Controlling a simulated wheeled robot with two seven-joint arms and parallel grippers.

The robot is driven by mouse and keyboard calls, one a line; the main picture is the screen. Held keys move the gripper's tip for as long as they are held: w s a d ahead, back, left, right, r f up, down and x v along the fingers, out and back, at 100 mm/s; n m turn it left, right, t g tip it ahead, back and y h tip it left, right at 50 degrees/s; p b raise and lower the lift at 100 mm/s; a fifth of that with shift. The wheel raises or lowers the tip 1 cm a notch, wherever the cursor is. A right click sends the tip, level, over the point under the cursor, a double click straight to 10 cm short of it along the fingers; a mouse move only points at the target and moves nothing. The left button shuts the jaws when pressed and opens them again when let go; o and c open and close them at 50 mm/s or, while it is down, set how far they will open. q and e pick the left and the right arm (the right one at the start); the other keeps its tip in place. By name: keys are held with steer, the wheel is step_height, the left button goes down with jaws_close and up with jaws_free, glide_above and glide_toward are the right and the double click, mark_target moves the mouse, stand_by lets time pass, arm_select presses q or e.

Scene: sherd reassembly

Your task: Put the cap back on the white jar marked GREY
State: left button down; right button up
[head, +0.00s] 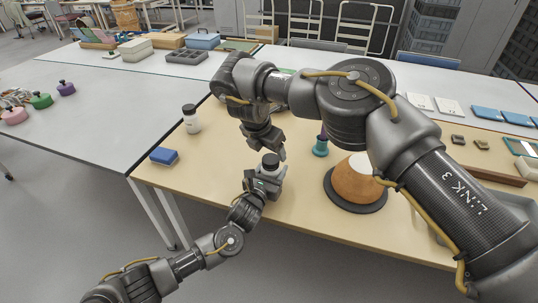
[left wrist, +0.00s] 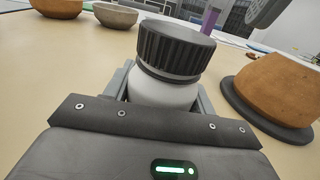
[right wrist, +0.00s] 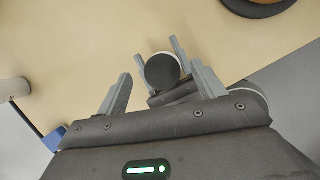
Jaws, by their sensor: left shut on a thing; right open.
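A white jar (left wrist: 165,95) is held by my left gripper (head: 266,178), which is shut on its body. A black ribbed cap (left wrist: 175,50) sits on top of the jar; I cannot tell whether it is fastened. No marking on this jar is readable. The cap shows from above in the right wrist view (right wrist: 163,70) as a dark disc. My right gripper (head: 267,148) is open just above the cap, with its fingers spread to either side in the right wrist view. Another white jar (head: 191,120) with a dark top stands at the table's left; its label is unreadable.
A blue block (head: 164,156) lies near the table's left edge. A brown and white domed vessel (head: 355,181) rests on a dark disc at right, with a teal spool-like object (head: 320,147) beside it. Bowls (left wrist: 115,15) stand farther back. The table between the blue block and my grippers is clear.

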steer(key=shift+r, duration=0.85)
steer(key=shift+c, duration=0.4)
steer(key=shift+w+r, duration=0.1)
steer(key=shift+r, duration=0.2)
steer(key=r+n, duration=0.1)
steer(key=n, duration=0.4)
steer(key=w+d+n+g+y, duration=0.1)
steer(key=n, duration=0.5)
steer(key=w+r+n+g+y, duration=0.1)
steer(key=n, duration=0.4)
steer(key=shift+d+r+n, duration=0.3)
steer(key=shift+d+n, duration=0.1)
steer(key=n, duration=0.1)
steer(key=s+a+n+g, duration=0.1)
steer(key=n, duration=0.1)
steer(key=shift+s+f+y, duration=0.1)
steer(key=shift+y, duration=0.2)
steer(key=shift+s+a+n+g, duration=0.25)
steer(key=shift+s+n+g, duration=0.05)
steer(key=shift+n, duration=0.8)
